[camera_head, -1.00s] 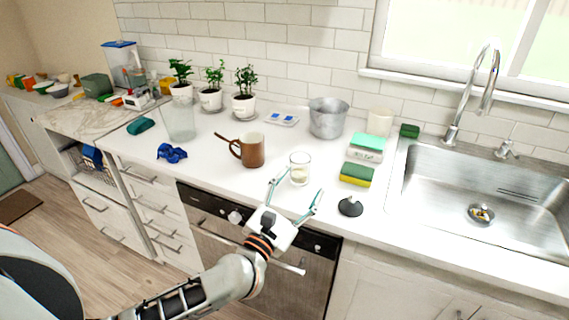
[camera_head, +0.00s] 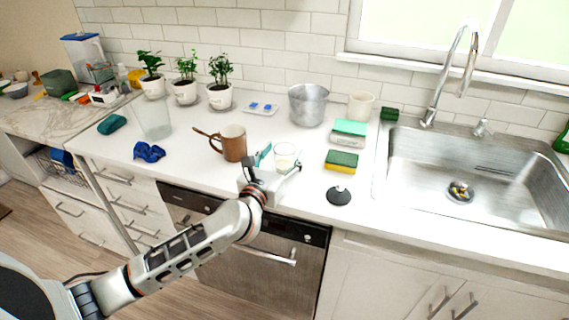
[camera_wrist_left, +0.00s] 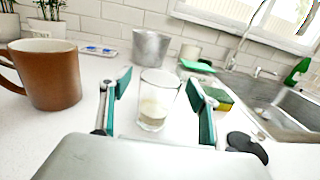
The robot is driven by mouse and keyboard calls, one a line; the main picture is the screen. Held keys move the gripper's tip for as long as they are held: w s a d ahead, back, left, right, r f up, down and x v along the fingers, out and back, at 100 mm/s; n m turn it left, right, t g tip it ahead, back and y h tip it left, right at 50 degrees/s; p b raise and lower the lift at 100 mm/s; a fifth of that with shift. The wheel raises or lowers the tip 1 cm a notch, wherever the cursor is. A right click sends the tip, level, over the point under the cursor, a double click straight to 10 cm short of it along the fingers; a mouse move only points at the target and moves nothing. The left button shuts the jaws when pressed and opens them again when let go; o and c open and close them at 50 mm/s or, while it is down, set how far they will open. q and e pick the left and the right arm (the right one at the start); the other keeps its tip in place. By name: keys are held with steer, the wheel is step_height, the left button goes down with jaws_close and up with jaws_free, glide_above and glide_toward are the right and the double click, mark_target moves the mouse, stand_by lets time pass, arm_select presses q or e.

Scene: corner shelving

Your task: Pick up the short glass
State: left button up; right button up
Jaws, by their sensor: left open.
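The short glass (camera_head: 285,156) is clear, with something pale in its lower part, and stands upright on the white counter. My left gripper (camera_head: 278,160) is open at the glass, coming from the front edge of the counter. In the left wrist view the glass (camera_wrist_left: 156,100) stands between the two green-padded fingers of the gripper (camera_wrist_left: 160,100), with a gap on each side. The gripper's near parts hide a little of the counter in front of the glass. My right gripper does not show.
A brown mug (camera_head: 233,142) stands close on the left of the glass. A yellow-green sponge (camera_head: 342,161) and a black stopper-like object (camera_head: 339,196) lie to the right. A metal pot (camera_head: 308,105) stands behind. The sink (camera_head: 470,170) is further right.

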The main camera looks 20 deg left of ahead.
arm_select(q)
steer(key=shift+w+d, duration=0.1)
steer(key=shift+w, duration=0.4)
steer(key=c, duration=1.5)
steer(key=shift+r, duration=0.2)
